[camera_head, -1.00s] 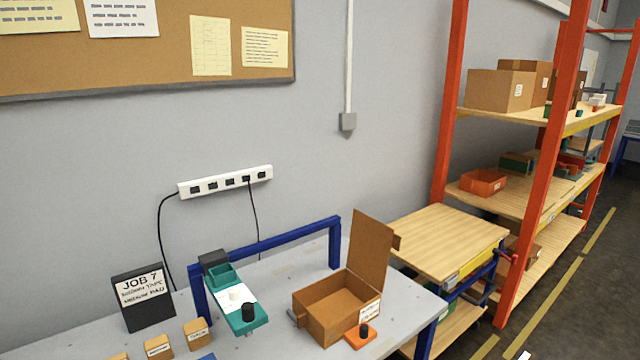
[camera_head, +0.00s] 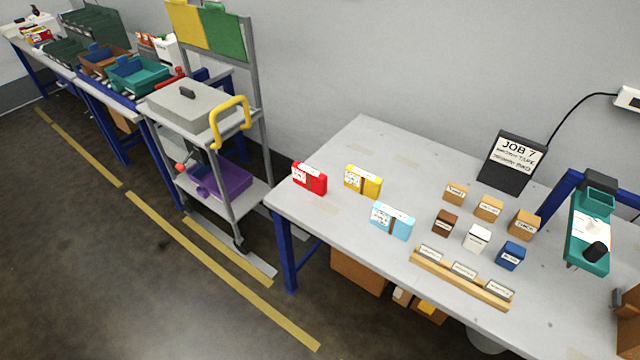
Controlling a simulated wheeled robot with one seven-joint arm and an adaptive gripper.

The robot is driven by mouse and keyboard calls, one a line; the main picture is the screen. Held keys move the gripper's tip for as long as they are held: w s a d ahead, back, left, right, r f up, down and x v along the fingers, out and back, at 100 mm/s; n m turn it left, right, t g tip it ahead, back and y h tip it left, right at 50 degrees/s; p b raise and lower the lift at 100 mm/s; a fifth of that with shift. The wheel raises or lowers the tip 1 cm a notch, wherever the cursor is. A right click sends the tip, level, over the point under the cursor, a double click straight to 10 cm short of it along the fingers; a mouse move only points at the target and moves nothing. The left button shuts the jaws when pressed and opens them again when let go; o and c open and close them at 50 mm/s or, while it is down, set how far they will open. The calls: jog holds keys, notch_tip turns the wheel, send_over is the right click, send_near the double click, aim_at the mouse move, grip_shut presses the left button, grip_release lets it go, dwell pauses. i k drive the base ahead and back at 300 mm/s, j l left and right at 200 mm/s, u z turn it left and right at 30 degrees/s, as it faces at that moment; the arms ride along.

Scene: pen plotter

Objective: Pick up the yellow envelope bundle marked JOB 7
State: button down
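The yellow envelope bundle (camera_head: 363,182) stands on the grey table near its back left part, with a white label on its front. Its label is too small to read. A red bundle (camera_head: 309,178) stands to its left and a light blue bundle (camera_head: 392,220) stands in front and to its right. A black sign (camera_head: 512,160) headed JOB 7 stands farther right at the back of the table. My gripper is not in view.
Several small blocks (camera_head: 477,238) and a wooden label rack (camera_head: 459,278) lie right of the bundles. A teal plotter device (camera_head: 590,232) stands at the right. A grey cart (camera_head: 196,104) is left of the table. The table's left back corner is clear.

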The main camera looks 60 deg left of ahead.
aim_at(363, 183)
jog(key=u, duration=1.9)
jog(key=i+j, duration=0.2)
jog(key=i, duration=0.25)
jog(key=i+j, duration=0.15)
jog(key=i, duration=0.25)
jog(key=i+j, duration=0.2)
jog(key=i, duration=0.25)
jog(key=i+j, duration=0.2)
jog(key=i, duration=0.25)
